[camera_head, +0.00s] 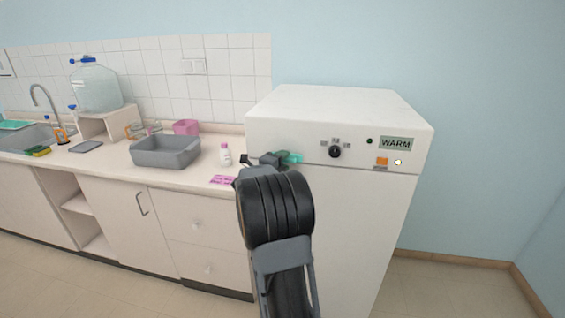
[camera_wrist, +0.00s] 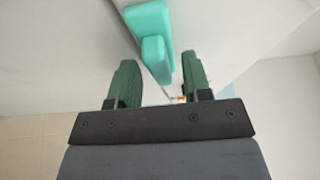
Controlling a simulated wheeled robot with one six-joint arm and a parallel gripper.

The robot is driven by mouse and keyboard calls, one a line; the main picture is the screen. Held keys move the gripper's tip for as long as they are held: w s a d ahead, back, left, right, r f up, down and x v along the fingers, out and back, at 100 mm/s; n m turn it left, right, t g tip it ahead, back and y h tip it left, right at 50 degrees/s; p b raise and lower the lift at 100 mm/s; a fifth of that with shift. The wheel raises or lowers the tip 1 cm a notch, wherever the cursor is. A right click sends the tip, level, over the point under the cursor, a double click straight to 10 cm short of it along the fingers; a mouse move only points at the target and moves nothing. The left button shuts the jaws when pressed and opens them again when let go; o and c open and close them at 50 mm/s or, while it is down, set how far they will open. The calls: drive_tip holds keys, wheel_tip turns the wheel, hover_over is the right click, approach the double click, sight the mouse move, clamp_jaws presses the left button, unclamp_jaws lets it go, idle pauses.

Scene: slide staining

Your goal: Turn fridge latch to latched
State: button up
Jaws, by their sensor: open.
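The fridge (camera_head: 340,230) is a white box-shaped unit with a control panel along its top front. The teal latch (camera_head: 292,157) shows at the left of that panel, partly hidden behind my arm. In the wrist view the latch has a flat rounded piece (camera_wrist: 148,18) and a raised grip (camera_wrist: 154,55) near a seam. My gripper (camera_wrist: 160,82) is open, with its two green fingers apart. The raised grip is between and just beyond the fingertips. Contact with either finger cannot be made out. I cannot tell whether the latch is latched.
The panel has a black knob (camera_head: 335,151), a WARM display (camera_head: 396,143) and an orange button (camera_head: 382,161). A counter to the left carries a grey basin (camera_head: 166,151), a white bottle (camera_head: 225,155) and a pink label (camera_head: 223,180). Floor is free right of the fridge.

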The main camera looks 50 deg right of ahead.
drive_tip(key=shift+c, duration=0.3)
clamp_jaws()
drive_tip(key=shift+f+b, duration=0.1)
drive_tip(key=shift+b, duration=0.2)
drive_tip(key=shift+s+d+f+n+t+h+b, duration=0.15)
drive_tip(key=shift+n+t+b, duration=1.35)
drive_tip(key=shift+n+b, duration=1.6)
drive_tip(key=shift+s+a+f+n+t+h+b, duration=0.2)
drive_tip(key=shift+n+t+b, duration=1.45)
drive_tip(key=shift+n, duration=2.7)
drive_tip(key=shift+w+d+r+n+t+h+b, duration=0.1)
drive_tip(key=shift+d+n+t+h+b, duration=0.15)
drive_tip(key=shift+n+t+b, duration=2.05)
drive_tip(key=n+g, duration=0.2)
drive_tip(key=n, duration=0.1)
drive_tip(key=shift+n+b, duration=0.25)
drive_tip(key=shift+b, duration=0.1)
drive_tip(key=shift+o, duration=0.3)
unclamp_jaws()
